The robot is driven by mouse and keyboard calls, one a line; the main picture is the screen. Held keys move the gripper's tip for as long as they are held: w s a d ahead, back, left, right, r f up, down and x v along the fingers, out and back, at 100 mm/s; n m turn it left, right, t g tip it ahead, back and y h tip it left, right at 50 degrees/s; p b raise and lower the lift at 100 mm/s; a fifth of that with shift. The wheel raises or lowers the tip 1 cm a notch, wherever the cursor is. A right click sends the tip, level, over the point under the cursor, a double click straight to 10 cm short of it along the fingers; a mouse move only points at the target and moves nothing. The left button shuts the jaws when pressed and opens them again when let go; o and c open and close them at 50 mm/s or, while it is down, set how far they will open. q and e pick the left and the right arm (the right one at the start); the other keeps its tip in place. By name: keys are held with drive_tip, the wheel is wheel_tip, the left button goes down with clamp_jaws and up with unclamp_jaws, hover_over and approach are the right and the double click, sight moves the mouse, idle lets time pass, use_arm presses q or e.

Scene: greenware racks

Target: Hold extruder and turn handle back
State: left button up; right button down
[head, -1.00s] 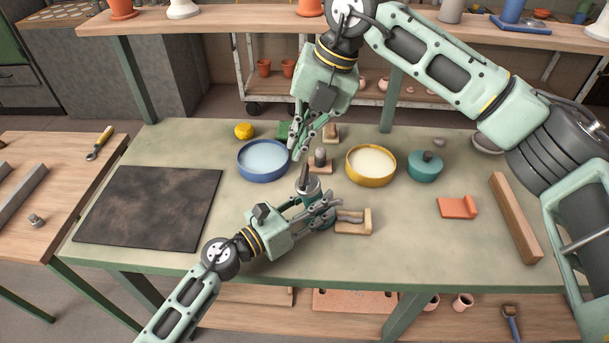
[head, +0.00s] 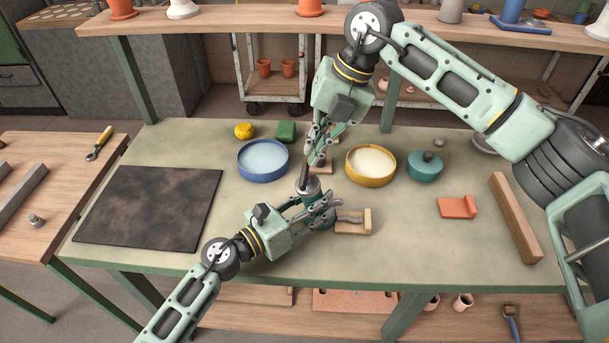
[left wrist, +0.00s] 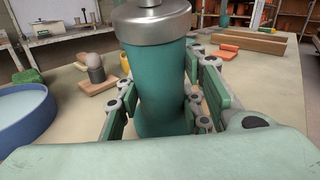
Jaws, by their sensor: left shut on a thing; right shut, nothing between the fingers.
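The extruder (head: 311,188) stands upright near the middle of the table, with a silver cap and a dark rod-like handle (head: 304,177) rising from its top. In the left wrist view its teal body (left wrist: 160,90) fills the middle, under the silver cap (left wrist: 155,27); the handle is out of that picture. My left gripper (head: 322,205) is shut around the body, with a finger on each side. My right gripper (head: 314,162) is shut and empty, just above and right of the handle's upper end; I cannot tell if they touch.
A blue bowl (head: 263,176) stands left and a yellow bowl (head: 371,180) right of my right gripper. A teal lidded pot (head: 425,167), a wooden holder (head: 367,222), an orange piece (head: 457,208) and a long wooden bar (head: 516,220) lie rightward. A dark board (head: 148,208) lies left.

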sight(304, 164)
drive_tip(key=shift+f, duration=1.05)
drive_tip(key=shift+a, duration=0.45)
drive_tip(key=shift+a+f, duration=0.1)
use_arm(q)
drive_tip(key=shift+o, duration=0.2)
drive_tip(key=shift+s, duration=0.1)
use_arm(e)
drive_tip(key=shift+s+a+f, duration=0.15)
drive_tip(key=shift+s+a, duration=0.25)
drive_tip(key=shift+a, duration=0.15)
drive_tip(key=shift+w+d, duration=0.1)
drive_tip(key=shift+d, duration=0.05)
drive_tip(key=shift+w+d, duration=0.15)
